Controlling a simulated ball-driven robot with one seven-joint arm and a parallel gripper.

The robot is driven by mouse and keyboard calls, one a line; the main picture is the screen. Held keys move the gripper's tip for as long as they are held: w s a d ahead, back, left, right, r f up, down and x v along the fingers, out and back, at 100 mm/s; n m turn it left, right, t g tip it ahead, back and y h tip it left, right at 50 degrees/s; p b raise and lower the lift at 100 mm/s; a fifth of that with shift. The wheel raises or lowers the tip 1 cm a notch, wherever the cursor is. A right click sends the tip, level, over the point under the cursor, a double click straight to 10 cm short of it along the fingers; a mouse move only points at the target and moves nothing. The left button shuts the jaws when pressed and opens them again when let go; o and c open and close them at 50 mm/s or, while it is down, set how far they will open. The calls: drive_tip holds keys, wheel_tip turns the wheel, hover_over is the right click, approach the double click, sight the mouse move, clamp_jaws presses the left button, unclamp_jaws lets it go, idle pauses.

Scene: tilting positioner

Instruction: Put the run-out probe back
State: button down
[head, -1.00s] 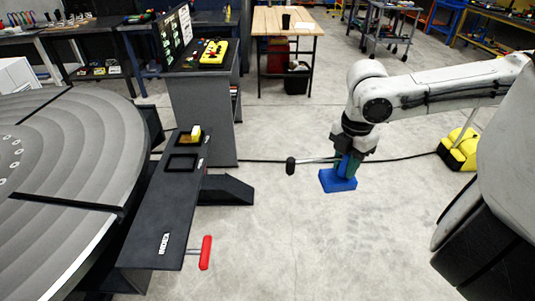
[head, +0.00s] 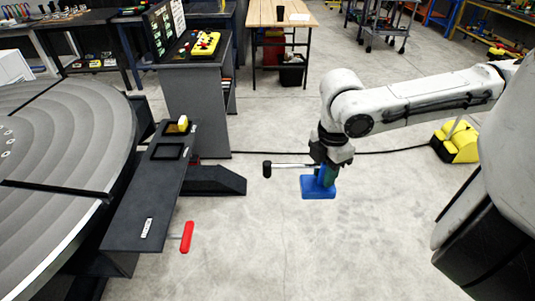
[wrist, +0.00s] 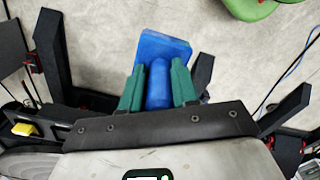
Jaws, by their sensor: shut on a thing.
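The run-out probe appears to be the blue piece (head: 318,191) with a flat rectangular base and a round stem. It hangs base down above the open floor in the head view, right of the dark bench. My gripper (head: 326,172) is shut on its stem. In the wrist view the green fingers (wrist: 158,66) press on both sides of the blue stem, and the blue base (wrist: 165,47) lies beyond them. The dark bench (head: 142,200) has two square recesses in its top. The far one holds a yellow block (head: 183,124); the nearer recess (head: 168,152) looks empty.
A red handle (head: 187,237) sticks out from the bench's near right side. A large grey round table (head: 70,150) stands left. A dark foot (head: 215,182) juts onto the floor. A pedestal bears a yellow control box (head: 205,43). Floor between bench and gripper is clear.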

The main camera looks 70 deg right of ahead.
drive_tip(key=w+a+f+m, duration=0.3)
drive_tip(key=w+a+f, duration=0.2)
drive_tip(key=w+a, duration=0.3)
drive_tip(key=w+a+f+m, duration=0.3)
drive_tip(key=w+a+f, duration=0.3)
drive_tip(key=w+a, duration=0.3)
drive_tip(key=w+a+f+m, duration=0.4)
drive_tip(key=w+a, duration=0.5)
drive_tip(key=a, duration=0.4)
drive_tip(key=shift+w+f, duration=0.2)
drive_tip(key=shift+f, duration=0.5)
drive_tip(key=shift+a, duration=0.1)
